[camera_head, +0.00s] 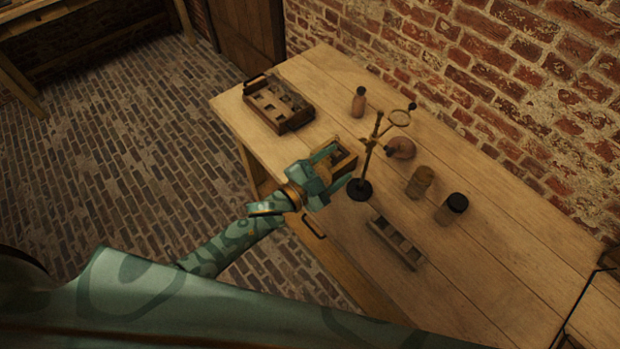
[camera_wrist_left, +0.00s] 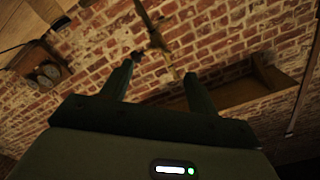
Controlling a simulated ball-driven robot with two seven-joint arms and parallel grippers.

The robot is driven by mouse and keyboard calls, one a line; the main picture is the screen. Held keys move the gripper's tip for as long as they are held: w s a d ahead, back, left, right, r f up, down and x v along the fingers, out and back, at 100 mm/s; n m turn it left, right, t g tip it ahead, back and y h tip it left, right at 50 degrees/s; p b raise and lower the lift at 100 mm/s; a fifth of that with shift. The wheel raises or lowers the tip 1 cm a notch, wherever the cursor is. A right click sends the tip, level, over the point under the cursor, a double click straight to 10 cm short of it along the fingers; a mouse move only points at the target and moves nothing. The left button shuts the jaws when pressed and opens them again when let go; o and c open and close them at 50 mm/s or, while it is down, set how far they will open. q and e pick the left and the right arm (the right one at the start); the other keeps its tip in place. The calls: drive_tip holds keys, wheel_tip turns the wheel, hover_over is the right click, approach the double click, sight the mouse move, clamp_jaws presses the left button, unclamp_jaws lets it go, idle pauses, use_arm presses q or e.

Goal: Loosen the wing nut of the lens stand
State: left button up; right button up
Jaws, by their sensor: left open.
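The lens stand (camera_head: 368,155) stands upright on the table, with a round dark base, a thin rod and a lens ring (camera_head: 400,118) held out to the right at its top. The wing nut is too small to make out clearly. My left gripper (camera_head: 337,169) is open and empty, just left of the stand's rod and apart from it. In the left wrist view, part of the brass stand (camera_wrist_left: 155,36) shows beyond the open fingers (camera_wrist_left: 158,72), roughly between their tips. My right gripper is in neither view.
A small wooden box (camera_head: 347,163) sits right behind my left gripper. A compartment tray (camera_head: 281,124) stands at the back left. A bottle (camera_head: 358,102), a round flask (camera_head: 402,149), two jars (camera_head: 420,182) (camera_head: 452,208) and a narrow rack (camera_head: 397,243) surround the stand. The table's front right is clear.

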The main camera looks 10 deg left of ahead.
use_arm(q)
drive_tip(key=v, duration=0.8)
drive_tip(key=shift+s, duration=0.2)
drive_tip(key=shift+a, duration=0.1)
drive_tip(key=s+a+f+n+g+y+b, duration=0.1)
drive_tip(key=s+a+f+n+g+y, duration=0.2)
drive_tip(key=f, duration=0.6)
drive_tip(key=s+a+f+n+g+y+b, duration=0.1)
drive_tip(key=s+a+f+n+y+b, duration=0.1)
drive_tip(key=a+f, duration=0.5)
drive_tip(key=s+a+f+n+g+y+b, duration=0.1)
drive_tip(key=s+a+f+n+y, duration=0.15)
drive_tip(key=f, duration=0.85)
drive_tip(key=s+a+f+n+g+y+b, duration=0.1)
drive_tip(key=s+f+g+b, duration=0.3)
drive_tip(key=s+f, duration=0.7)
drive_tip(key=s+a+f+n+g+y+b, duration=0.1)
drive_tip(key=s+f+n+g+y+b, duration=0.1)
drive_tip(key=s+f, duration=0.9)
drive_tip(key=s+n+g+b, duration=0.1)
drive_tip(key=s+g+b, duration=0.1)
drive_tip(key=s, duration=0.6)
drive_tip(key=shift+f+g+b, duration=0.4)
drive_tip(key=shift+b, duration=0.3)
